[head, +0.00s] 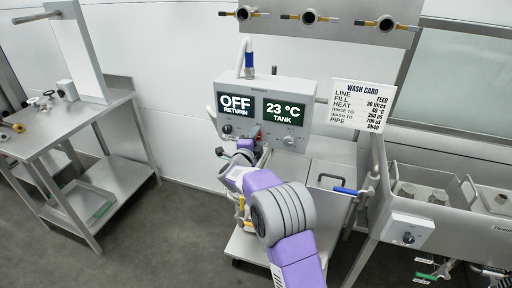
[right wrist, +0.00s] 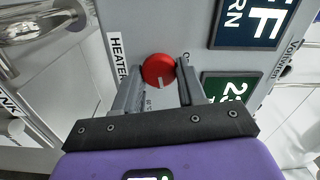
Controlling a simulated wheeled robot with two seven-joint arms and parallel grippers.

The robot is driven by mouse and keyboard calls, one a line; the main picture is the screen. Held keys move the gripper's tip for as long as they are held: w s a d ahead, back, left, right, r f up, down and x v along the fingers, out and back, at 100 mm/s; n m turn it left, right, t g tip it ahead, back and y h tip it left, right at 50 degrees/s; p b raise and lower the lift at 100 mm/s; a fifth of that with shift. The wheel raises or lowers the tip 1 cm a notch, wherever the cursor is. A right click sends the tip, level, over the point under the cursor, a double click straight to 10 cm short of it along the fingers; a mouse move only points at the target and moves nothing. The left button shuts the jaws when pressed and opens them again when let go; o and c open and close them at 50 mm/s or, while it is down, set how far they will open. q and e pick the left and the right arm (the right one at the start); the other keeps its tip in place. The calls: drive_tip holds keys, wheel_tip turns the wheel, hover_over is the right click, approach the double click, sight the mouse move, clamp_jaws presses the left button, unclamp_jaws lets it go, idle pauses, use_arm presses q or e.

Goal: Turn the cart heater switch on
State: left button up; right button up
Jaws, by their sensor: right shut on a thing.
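The heater switch is a round red knob with a pale pointer mark (right wrist: 158,70), on the grey control panel (head: 297,88). A "HEATER" label (right wrist: 117,55) stands beside it in the right wrist view. My right gripper (head: 251,148) is at the panel's lower left part. Its two fingers are closed on opposite sides of the knob. The pointer mark faces the bottom of the wrist picture, toward the gripper. In the head view my own wrist hides most of the knob. My left gripper is not in view.
The panel's displays read "OFF RETURN" (head: 235,102) and "23 °C TANK" (head: 284,110). Another knob (head: 290,140) sits below the tank display. A wash card (head: 362,105) is at the right. A steel table (head: 120,100) stands at the left, with clear floor (head: 165,225) between.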

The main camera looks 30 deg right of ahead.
drive_tip(key=shift+f+m+b, duration=0.1)
drive_tip(key=shift+m+b, duration=0.75)
drive_tip(key=shift+m, duration=0.15)
drive_tip(key=o, duration=1)
drive_tip(key=shift+s+a, duration=0.1)
drive_tip(key=p+v, duration=0.1)
drive_tip(key=v, duration=0.6)
drive_tip(key=shift+s+a, duration=0.1)
drive_tip(key=shift+s, duration=0.05)
